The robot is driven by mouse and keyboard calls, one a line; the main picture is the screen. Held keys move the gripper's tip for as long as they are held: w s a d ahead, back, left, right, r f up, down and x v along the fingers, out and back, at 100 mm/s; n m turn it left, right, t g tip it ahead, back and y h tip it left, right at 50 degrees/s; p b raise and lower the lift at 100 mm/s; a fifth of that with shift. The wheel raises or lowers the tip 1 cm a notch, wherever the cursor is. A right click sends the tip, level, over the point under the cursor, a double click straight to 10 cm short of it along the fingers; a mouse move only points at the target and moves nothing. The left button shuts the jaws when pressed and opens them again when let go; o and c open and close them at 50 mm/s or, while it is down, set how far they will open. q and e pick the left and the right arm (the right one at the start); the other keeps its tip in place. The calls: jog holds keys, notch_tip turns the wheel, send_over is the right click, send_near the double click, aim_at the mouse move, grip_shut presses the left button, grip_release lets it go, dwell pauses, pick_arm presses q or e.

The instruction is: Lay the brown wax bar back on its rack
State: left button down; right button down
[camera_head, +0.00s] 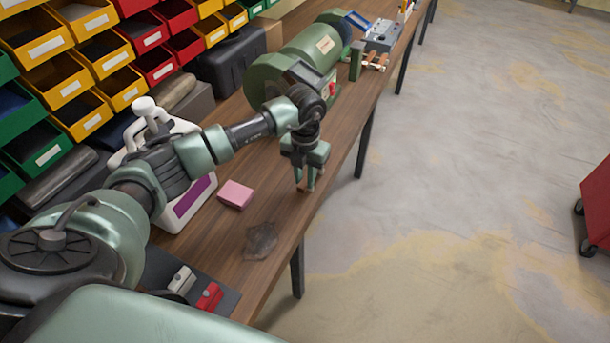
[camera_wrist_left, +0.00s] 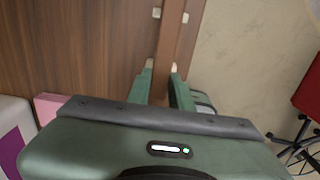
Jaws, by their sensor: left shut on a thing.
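My left gripper (camera_head: 305,187) points down over the right edge of the workbench, its fingers close together. In the left wrist view, my left gripper (camera_wrist_left: 161,68) is shut on the brown wax bar (camera_wrist_left: 173,35), a long narrow strip reaching forward between the fingers. In the head view the bar is mostly hidden by the gripper. A small rack-like piece with brown and pale parts (camera_head: 375,62) lies far up the bench by the edge; its details are too small to tell. Two small pale blocks (camera_wrist_left: 157,12) flank the bar in the wrist view. My right gripper is out of view.
A green bench machine (camera_head: 310,55) stands beyond the gripper. A pink block (camera_head: 236,194), a white bottle with a purple label (camera_head: 190,205) and a clear, crumpled-looking patch (camera_head: 261,241) are nearer. Coloured bins (camera_head: 85,60) line the left. Open floor lies right.

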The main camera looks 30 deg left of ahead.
pick_arm(q)
jog(key=c, duration=1.2)
grip_release()
jog(key=shift+o, duration=0.2)
jog(key=shift+r, duration=0.1)
jog(key=shift+r, duration=0.4)
notch_tip(320, 180, up, 7)
jog(key=shift+f+b, duration=0.1)
jog(key=shift+b, duration=0.7)
